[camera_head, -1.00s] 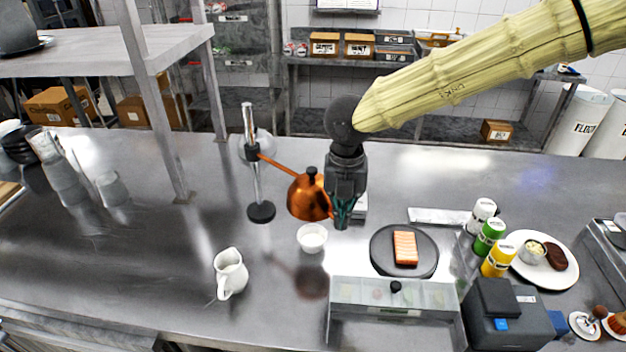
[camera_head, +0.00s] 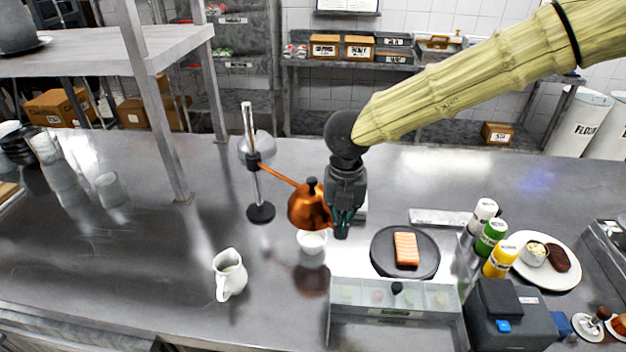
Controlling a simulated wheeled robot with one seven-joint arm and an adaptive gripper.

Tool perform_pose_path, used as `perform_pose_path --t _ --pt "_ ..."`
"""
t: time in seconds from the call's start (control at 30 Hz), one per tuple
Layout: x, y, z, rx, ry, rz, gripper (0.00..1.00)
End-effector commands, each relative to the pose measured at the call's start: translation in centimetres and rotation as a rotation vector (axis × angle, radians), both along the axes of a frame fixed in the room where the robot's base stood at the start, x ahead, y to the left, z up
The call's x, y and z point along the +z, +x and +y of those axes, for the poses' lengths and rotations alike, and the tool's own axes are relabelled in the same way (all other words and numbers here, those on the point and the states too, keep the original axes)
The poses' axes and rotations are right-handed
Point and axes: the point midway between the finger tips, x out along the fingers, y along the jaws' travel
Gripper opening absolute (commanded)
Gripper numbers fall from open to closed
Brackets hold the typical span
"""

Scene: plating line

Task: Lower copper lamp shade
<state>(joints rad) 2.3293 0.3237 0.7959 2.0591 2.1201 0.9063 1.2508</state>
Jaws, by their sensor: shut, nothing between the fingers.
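The copper lamp shade (camera_head: 307,205) hangs on a copper arm from an upright metal stand with a round dark base (camera_head: 261,213). The shade is above the counter and overlaps the rim of a small white bowl (camera_head: 312,243) in the picture. My gripper (camera_head: 342,232) points down just right of the shade, its teal fingers shut and empty. The fingers look close to the shade's right side; I cannot tell whether they touch it.
A dark round plate with a salmon-coloured slab (camera_head: 406,248) lies to the right. A white jug (camera_head: 229,274) stands at the front left. A clear-lidded container (camera_head: 395,296) sits in front. Shaker bottles (camera_head: 491,237) stand at the right. The left counter is mostly clear.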

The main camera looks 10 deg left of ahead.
Motion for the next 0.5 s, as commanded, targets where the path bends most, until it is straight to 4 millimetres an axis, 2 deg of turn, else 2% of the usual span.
perform_pose_path --t 0.37,0.5 --pt "-1.3 0.0 0.0 0.0 -0.001 0.001 0.0" --pt "-1.1 0.0 0.0 0.0 -0.001 0.0 0.0"
